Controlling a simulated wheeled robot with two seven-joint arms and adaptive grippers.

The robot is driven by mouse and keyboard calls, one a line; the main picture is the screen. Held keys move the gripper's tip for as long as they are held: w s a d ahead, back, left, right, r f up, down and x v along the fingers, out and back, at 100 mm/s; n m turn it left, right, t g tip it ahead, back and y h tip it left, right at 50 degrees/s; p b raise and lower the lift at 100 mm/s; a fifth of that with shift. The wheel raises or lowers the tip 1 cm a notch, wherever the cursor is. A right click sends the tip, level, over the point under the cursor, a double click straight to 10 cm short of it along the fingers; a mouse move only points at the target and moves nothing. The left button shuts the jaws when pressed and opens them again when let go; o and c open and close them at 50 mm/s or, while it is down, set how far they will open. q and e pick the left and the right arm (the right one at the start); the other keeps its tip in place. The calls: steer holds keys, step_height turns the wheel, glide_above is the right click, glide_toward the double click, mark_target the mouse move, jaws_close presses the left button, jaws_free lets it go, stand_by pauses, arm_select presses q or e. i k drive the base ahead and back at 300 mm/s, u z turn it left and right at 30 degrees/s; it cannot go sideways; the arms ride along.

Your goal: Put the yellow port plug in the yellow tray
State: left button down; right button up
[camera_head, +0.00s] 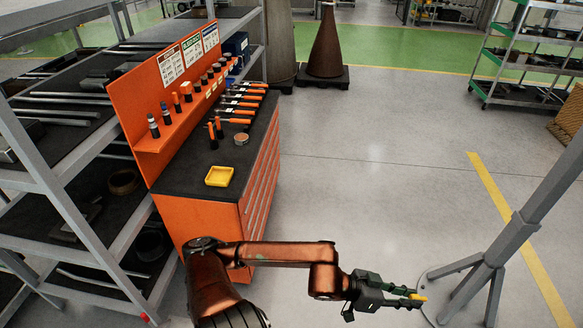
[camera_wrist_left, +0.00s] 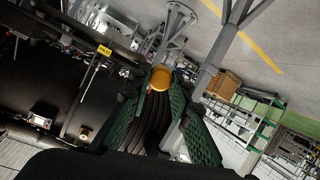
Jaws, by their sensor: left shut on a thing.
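The yellow port plug (camera_head: 418,297) is at the tips of my left gripper (camera_head: 408,294), at the lower right in the head view. In the left wrist view the plug (camera_wrist_left: 160,78) shows as a round yellow-orange cap between the green-padded fingers of the gripper (camera_wrist_left: 160,92). The gripper is shut on it and holds it above the floor. The yellow tray (camera_head: 219,176) is small, square and empty. It lies on the dark top of the orange tool cabinet, to the left of and well away from my left gripper. My right gripper is not in view.
The orange cabinet (camera_head: 210,214) carries several orange-handled tools (camera_head: 240,103) and a small round tin (camera_head: 241,138) behind the tray. A grey stand (camera_head: 500,250) rises close to the right of my gripper. A grey shelf rack stands left. The floor between is clear.

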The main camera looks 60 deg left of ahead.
mark_target(220, 176)
steer(key=u, duration=0.7)
steer(key=i, duration=0.45)
steer(key=u, duration=1.4)
steer(key=i, duration=1.3)
steer(key=u, duration=0.9)
steer(key=i, duration=0.3)
steer(key=u, duration=0.3)
